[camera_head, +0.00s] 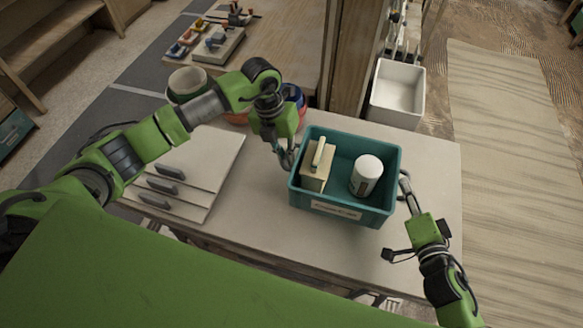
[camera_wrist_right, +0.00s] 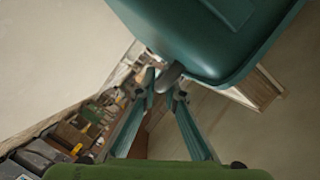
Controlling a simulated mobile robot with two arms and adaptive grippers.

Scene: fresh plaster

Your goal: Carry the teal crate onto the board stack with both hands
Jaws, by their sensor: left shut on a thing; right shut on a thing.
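The teal crate (camera_head: 345,210) is upright over the pale table, holding a beige block with a handle (camera_head: 317,168) and a white tub (camera_head: 366,175). My left gripper (camera_head: 287,157) is shut on its left end. My right gripper (camera_head: 405,186) is shut on the handle at its right end; in the right wrist view the fingers (camera_wrist_right: 165,85) close around a grey handle below the crate wall (camera_wrist_right: 215,45). I cannot tell whether the crate touches the table. Pale flat boards with grey handles (camera_head: 205,178) lie left of it, apart from the crate.
A white bin (camera_head: 397,92) stands behind the crate. A green and white pot (camera_head: 187,84) and an orange-blue container (camera_head: 292,97) are behind my left arm. A wooden post (camera_head: 350,60) rises at the back. A large pale board (camera_head: 510,150) lies at the right.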

